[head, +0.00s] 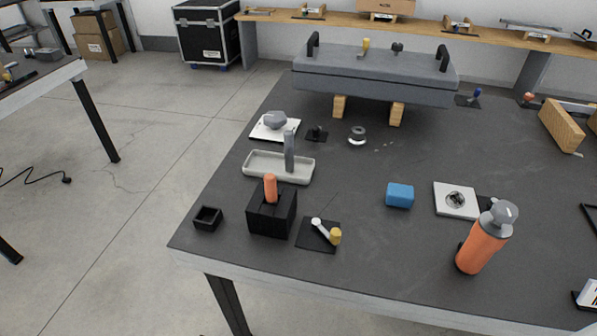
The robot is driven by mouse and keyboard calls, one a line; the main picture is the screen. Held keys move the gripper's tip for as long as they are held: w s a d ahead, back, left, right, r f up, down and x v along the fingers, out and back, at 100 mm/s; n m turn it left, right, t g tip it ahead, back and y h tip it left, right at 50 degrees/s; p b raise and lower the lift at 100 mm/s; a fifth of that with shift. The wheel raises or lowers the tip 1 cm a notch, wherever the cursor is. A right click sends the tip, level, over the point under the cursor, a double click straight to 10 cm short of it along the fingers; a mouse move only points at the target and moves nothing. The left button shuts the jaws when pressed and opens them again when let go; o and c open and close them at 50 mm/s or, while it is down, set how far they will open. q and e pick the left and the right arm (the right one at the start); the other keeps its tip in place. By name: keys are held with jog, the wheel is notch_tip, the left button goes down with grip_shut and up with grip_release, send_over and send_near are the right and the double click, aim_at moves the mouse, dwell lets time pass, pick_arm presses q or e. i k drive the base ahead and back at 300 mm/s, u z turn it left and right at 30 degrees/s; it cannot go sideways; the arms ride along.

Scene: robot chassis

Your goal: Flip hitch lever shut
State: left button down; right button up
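Neither of my grippers shows in the head view. I cannot tell for certain which part is the hitch lever. A small lever with a white arm and a yellow knob (326,232) lies low over a black plate (313,245) near the table's front left. A grey chassis-like slab (340,82) with two black handles rests on wooden blocks at the back. Whether any lever is open or shut is not clear.
A black block with an orange handle (270,188), a small black box (207,218) and a grey tray (262,168) stand at left. The front middle is clear.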

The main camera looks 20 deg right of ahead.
aim_at(334, 237)
jog(key=z, duration=1.6)
jog(key=k, duration=0.8)
jog(key=u, duration=1.5)
